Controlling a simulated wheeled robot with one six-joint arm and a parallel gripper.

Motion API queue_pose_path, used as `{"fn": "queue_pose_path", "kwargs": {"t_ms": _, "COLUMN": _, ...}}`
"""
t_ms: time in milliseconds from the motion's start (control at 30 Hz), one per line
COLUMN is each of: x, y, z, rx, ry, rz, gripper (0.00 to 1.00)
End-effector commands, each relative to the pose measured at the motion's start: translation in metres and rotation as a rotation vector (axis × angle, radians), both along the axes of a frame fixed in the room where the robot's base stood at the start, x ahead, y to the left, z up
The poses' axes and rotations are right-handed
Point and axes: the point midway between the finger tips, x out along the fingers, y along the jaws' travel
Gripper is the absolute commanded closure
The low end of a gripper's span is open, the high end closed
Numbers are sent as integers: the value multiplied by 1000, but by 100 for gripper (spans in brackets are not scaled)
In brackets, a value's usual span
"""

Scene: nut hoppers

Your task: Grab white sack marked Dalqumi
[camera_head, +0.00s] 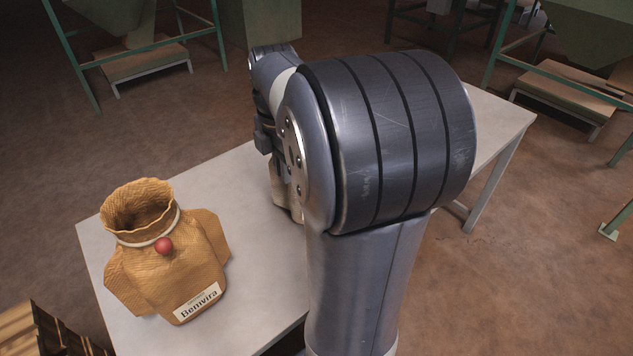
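My arm fills the middle of the head view and hides much of the table (255,205). Part of my gripper (270,140) shows at the arm's left edge, dark and pointing down; its fingertips are not clear. Just below it a pale, off-white piece of something (284,192) shows on the table, mostly hidden by my arm. It may be a sack, but no label on it is visible. I cannot tell whether my gripper touches it. No Dalqumi marking shows anywhere.
A tan sack (165,255) marked Bemvira, with a white tie and red ball, stands open-mouthed on the left of the table. Green-framed hoppers with low platforms (145,62) (570,92) stand behind. A wooden pallet-like thing (60,332) is at bottom left.

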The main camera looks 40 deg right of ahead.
Motion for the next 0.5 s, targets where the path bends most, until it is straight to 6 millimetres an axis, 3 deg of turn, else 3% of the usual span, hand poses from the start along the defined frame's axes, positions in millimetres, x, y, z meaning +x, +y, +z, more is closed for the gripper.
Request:
{"fn": "queue_pose_path", "kwargs": {"t_ms": 200, "x": 0, "y": 0, "z": 0, "rx": 0, "ry": 0, "rz": 0, "gripper": 70}}
{"fn": "queue_pose_path", "kwargs": {"t_ms": 500, "x": 0, "y": 0, "z": 5, "rx": 0, "ry": -1, "rz": 0, "gripper": 70}}
